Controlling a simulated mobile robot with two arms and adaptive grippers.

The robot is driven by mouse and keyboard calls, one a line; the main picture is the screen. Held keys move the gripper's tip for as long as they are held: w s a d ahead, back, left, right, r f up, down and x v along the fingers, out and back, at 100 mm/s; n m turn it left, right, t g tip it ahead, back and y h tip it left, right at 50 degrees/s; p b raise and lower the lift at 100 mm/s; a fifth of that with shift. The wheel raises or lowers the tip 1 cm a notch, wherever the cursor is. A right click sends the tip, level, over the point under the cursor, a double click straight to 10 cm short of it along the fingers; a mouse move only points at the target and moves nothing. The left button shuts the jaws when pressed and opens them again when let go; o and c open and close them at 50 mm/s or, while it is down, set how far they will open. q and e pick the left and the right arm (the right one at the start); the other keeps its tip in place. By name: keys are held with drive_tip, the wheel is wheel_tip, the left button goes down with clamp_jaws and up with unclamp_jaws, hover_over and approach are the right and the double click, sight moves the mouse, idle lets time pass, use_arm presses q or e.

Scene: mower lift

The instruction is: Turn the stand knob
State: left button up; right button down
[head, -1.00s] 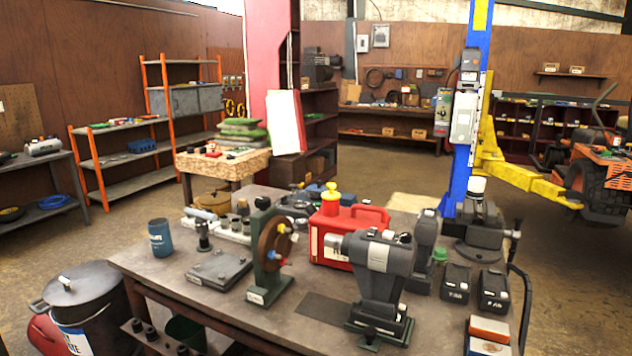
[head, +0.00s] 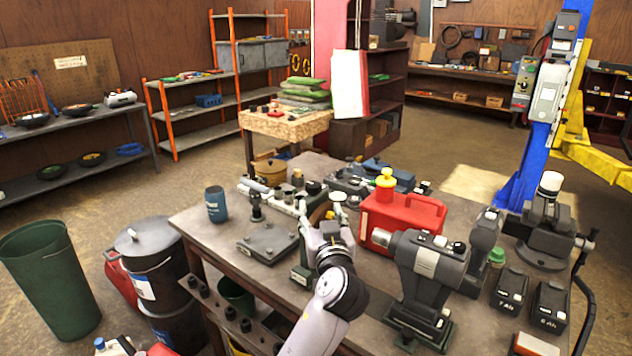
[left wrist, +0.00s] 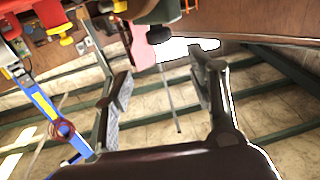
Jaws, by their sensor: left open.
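The stand is mostly hidden behind my left arm in the head view. A bit of its brown wheel (head: 318,213) and its dark green base (head: 300,275) show. Its coloured knobs cannot be made out. My left gripper (head: 328,228) is at the stand, in front of the wheel; I cannot tell whether it touches. In the left wrist view the left gripper (left wrist: 160,75) has its two fingers spread with nothing between them. A dark green part with a black knob (left wrist: 158,33) shows just beyond the fingers. My right gripper is not in view.
A grey flat plate (head: 268,242) and a blue cup (head: 215,204) are left of the stand. A red fuel can (head: 402,222) and a dark grey machine (head: 425,275) stand close on the right. Bins (head: 50,275) are on the floor at left.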

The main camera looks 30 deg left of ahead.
sight(314, 188)
use_arm(q)
drive_tip(key=p+x, duration=0.3)
drive_tip(key=x, duration=0.7)
drive_tip(key=shift+w+r, duration=0.1)
drive_tip(key=shift+p+x, duration=0.35)
drive_tip(key=shift+x, duration=0.55)
drive_tip(key=shift+c, duration=0.3)
drive_tip(key=c, duration=1)
drive_tip(key=shift+c, duration=0.2)
